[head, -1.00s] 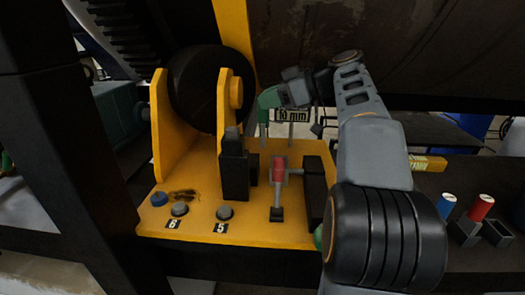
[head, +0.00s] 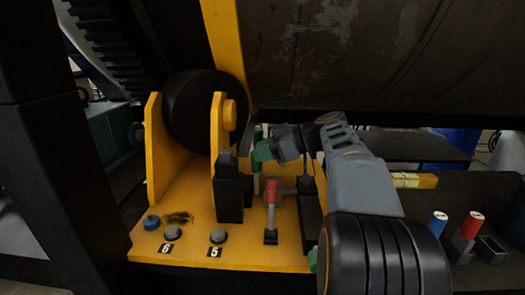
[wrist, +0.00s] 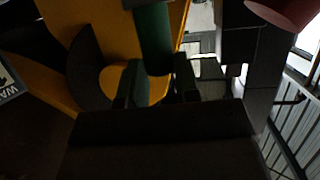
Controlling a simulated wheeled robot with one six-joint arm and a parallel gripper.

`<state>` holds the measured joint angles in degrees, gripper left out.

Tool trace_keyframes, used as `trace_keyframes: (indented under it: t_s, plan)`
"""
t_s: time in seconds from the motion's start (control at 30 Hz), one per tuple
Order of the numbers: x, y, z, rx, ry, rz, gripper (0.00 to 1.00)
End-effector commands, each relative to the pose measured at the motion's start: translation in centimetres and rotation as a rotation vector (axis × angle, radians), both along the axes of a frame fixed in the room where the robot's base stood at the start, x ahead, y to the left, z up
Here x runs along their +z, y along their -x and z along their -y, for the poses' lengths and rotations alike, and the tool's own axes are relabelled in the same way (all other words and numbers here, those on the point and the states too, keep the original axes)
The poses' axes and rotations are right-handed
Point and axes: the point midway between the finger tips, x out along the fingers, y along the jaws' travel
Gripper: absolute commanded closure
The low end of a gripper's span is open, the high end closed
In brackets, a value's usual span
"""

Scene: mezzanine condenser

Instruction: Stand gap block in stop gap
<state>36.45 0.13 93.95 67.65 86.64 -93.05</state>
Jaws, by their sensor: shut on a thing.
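My gripper (head: 262,155) hangs over the yellow base, between a black upright stop (head: 230,190) and a red-handled clamp (head: 271,192). In the wrist view my gripper (wrist: 158,84) has its dark fingers close together on a green, rounded piece (wrist: 152,38). In the head view a thin pale piece shows below the gripper, beside the stop. The stop gap is not clearly visible; I cannot tell whether the held piece touches anything.
The yellow base (head: 190,247) carries a dark roller (head: 190,108) between brackets. Grey buttons marked 6 and 5 and a blue knob (head: 151,222) stand along its front. Blue (head: 438,223) and red (head: 472,224) cylinders stand in holders at right. A large drum hangs overhead.

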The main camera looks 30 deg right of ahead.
Motion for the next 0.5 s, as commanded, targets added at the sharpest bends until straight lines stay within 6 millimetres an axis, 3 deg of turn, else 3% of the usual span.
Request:
trace_keyframes:
  t_s: [0.5]
  plan:
    - [-1.1, 0.0, 0.0, 0.0, 0.0, 0.001, 1.0]
